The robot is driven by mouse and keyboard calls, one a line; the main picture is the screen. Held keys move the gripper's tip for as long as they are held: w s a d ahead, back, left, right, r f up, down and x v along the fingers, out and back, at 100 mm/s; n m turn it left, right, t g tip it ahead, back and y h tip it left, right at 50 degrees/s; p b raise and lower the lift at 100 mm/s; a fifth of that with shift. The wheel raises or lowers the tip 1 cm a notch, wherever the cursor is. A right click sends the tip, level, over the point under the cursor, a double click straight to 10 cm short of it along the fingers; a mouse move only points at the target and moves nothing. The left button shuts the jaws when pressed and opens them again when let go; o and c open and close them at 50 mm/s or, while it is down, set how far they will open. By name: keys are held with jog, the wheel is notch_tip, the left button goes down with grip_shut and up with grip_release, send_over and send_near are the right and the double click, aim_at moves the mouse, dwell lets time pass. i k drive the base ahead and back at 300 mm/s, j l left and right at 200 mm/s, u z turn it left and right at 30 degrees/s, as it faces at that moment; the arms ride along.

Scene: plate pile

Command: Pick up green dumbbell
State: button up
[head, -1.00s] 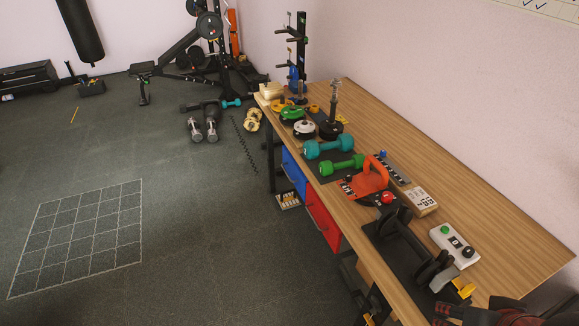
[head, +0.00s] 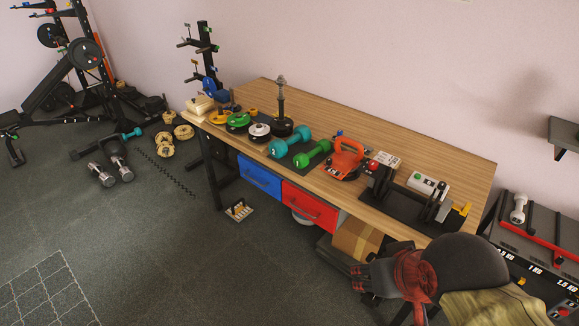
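The green dumbbell (head: 312,154) lies on the dark mat on the wooden table. Its two rounded heads and short handle show clearly. A teal dumbbell (head: 288,147) lies just to its left, and an orange-red handled weight (head: 346,160) stands to its right.
The wooden table (head: 435,153) stands along the wall, with blue and red drawers below. Several weight plates crowd its left end. The floor (head: 230,280) at lower left is open.

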aim_at(300, 160)
jog(key=i+j+z, duration=0.1)
jog(key=i+j, duration=0.4)
jog(key=i+j+z, duration=0.15)
jog(key=i+j, duration=0.35)
jog(key=i+j+z, duration=0.1)
jog(key=i+j, duration=0.35)
jog(key=j, duration=0.15)
